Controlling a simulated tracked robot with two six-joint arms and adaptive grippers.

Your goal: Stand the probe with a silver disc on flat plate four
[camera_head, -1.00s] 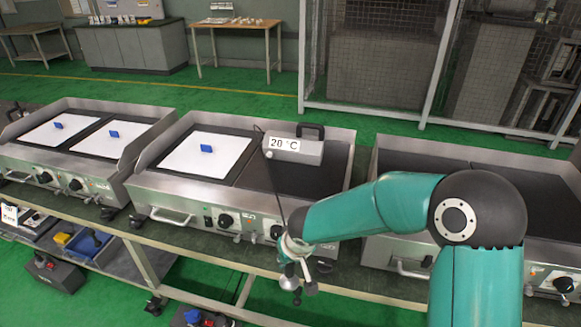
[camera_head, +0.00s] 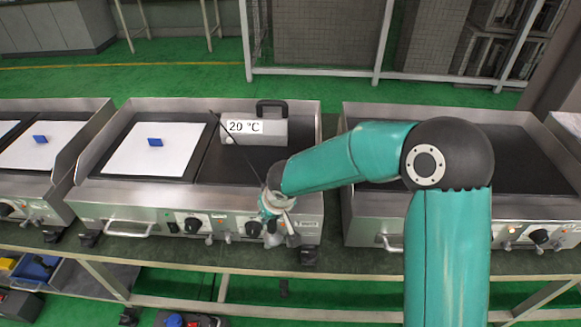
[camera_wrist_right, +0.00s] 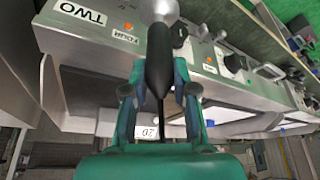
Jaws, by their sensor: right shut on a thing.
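My right gripper (camera_wrist_right: 157,88) is shut on a probe's black handle (camera_wrist_right: 158,58). The probe's silver disc end (camera_wrist_right: 160,8) is at the top of the wrist view, and a thin dark cable leaves the other end. In the head view, my right gripper (camera_head: 275,205) is before the right part of the middle griddle's front panel, with the probe below it, small and unclear. A FOUR label (camera_wrist_right: 102,34) sits beside a TWO label (camera_wrist_right: 80,14) on a steel front. The dark plate (camera_head: 222,172) right of the white sheet is bare except for a meter. My left gripper is not visible.
Raised steel walls edge the griddles. Another griddle (camera_head: 370,215) is at right, partly behind my arm.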

